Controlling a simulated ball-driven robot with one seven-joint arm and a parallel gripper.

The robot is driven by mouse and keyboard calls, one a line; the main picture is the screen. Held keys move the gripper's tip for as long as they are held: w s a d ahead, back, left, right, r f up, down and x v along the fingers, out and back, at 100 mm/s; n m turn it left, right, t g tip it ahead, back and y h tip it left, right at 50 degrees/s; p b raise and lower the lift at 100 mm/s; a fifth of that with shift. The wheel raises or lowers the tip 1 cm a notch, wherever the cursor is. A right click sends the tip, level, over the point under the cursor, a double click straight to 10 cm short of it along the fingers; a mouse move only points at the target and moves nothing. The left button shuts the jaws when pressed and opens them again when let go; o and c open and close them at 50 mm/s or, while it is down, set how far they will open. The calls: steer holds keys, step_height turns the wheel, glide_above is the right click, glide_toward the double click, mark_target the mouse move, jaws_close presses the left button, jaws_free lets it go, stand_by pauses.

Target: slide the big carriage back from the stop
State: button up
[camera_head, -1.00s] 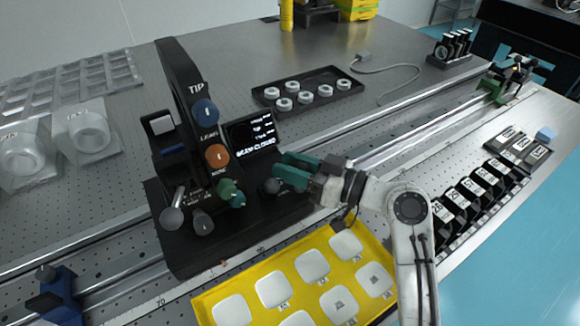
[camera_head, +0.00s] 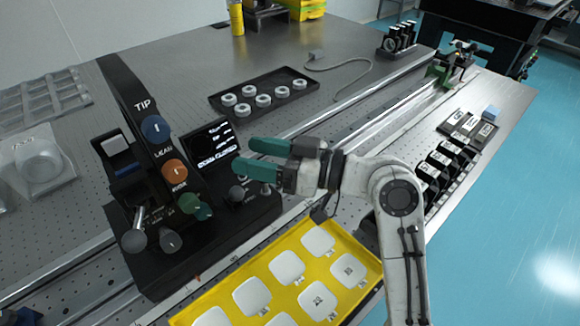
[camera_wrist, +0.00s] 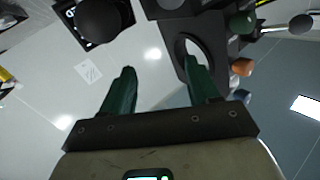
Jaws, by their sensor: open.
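The big carriage (camera_head: 185,240) is a black base with a tall slanted upright, standing across the rail at the left. Its upright bears a blue knob (camera_head: 155,129) and an orange knob (camera_head: 174,172). A green knob (camera_head: 202,209) and small black knobs (camera_head: 237,193) sit low on its front and right. A small screen (camera_head: 208,150) stands behind them. My gripper (camera_head: 245,155) has green fingers, spread and empty, above the carriage's right end. In the wrist view my open fingers (camera_wrist: 158,66) show nothing between them but pale floor or tabletop. The stop is not clearly identifiable.
A yellow tray (camera_head: 352,243) of white pads lies in front, just below my arm. A black tray of white rings (camera_head: 263,95) lies behind the rail. The rail (camera_head: 375,120) runs clear to a green mount (camera_head: 440,72) at far right. Black blocks (camera_head: 440,165) stand at right.

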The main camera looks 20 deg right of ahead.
steer(key=s+d+r+p, duration=0.1)
steer(key=s+r+p, duration=0.5)
steer(key=s+p, duration=0.3)
steer(key=shift+s+r, duration=0.15)
steer(key=shift+s, duration=0.75)
